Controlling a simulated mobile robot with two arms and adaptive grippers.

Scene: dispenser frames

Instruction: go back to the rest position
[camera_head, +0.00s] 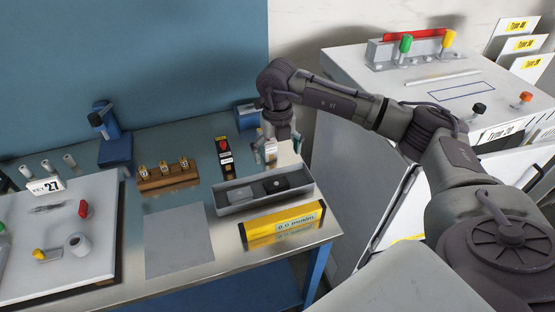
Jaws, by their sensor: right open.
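My right arm reaches in from the right, and its wrist hangs over the far right part of the metal bench (190,270). My right gripper (268,151) points down, open, behind the grey tray (262,203) and right of a black box with red and white labels (224,157). Its fingertips are small and partly merge with pale things behind them. I see nothing held between them. My left gripper is out of view.
A wooden block (168,178) with several brass pieces, a yellow sign (283,226) and a grey sheet (179,240) lie on the bench. A white board (85,265) is at left. A white cabinet (350,75) with coloured knobs stands behind my arm.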

